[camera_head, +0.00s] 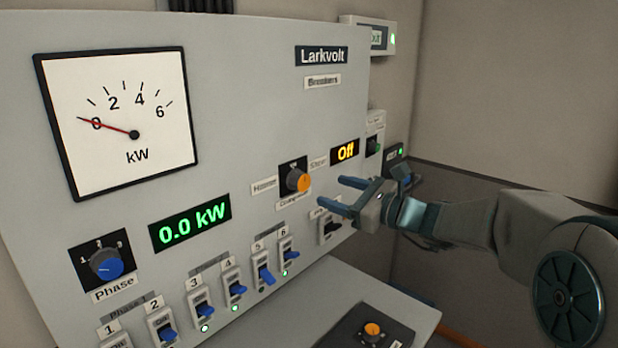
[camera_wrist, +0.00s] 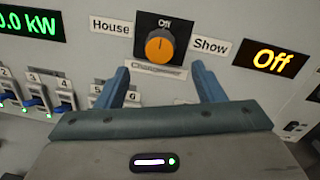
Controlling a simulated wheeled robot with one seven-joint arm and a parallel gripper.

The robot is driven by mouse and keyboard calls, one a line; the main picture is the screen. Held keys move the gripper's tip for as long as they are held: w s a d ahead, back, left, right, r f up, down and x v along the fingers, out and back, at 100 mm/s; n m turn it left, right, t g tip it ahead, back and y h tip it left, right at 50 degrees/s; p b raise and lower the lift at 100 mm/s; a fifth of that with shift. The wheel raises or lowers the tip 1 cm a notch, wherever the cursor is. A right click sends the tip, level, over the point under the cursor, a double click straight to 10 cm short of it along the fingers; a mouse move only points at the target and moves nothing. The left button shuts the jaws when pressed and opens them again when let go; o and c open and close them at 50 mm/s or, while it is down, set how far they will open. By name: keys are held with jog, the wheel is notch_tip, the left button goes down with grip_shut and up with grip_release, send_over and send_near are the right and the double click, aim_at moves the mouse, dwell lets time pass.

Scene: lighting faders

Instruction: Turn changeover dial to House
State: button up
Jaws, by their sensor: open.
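The changeover dial (camera_head: 297,180) is an orange knob on a black plate, on the grey panel. In the wrist view the dial (camera_wrist: 159,46) has its pointer line straight up at "Off". The "House" label (camera_wrist: 111,27) is to its left and the "Show" label (camera_wrist: 209,48) to its right. A display (camera_wrist: 273,58) beside it reads "Off" in amber. My gripper (camera_head: 343,195) is open and empty, just right of the dial in the head view. In the wrist view its two fingers (camera_wrist: 160,80) stand apart below the dial, on either side, not touching it.
A row of blue breaker switches (camera_head: 236,288) lies below the dial. A blue Phase knob (camera_head: 107,263) and a kW meter (camera_head: 120,118) near 0 are at left. A green display (camera_head: 190,221) reads 0.0 kW. Another orange knob (camera_head: 372,329) sits on the lower shelf.

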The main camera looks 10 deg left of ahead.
aim_at(305, 181)
jog(key=p+x, duration=0.2)
jog(key=x, duration=0.6)
jog(key=shift+w+a, duration=0.1)
jog(key=shift+a, duration=0.05)
jog(key=c, duration=1)
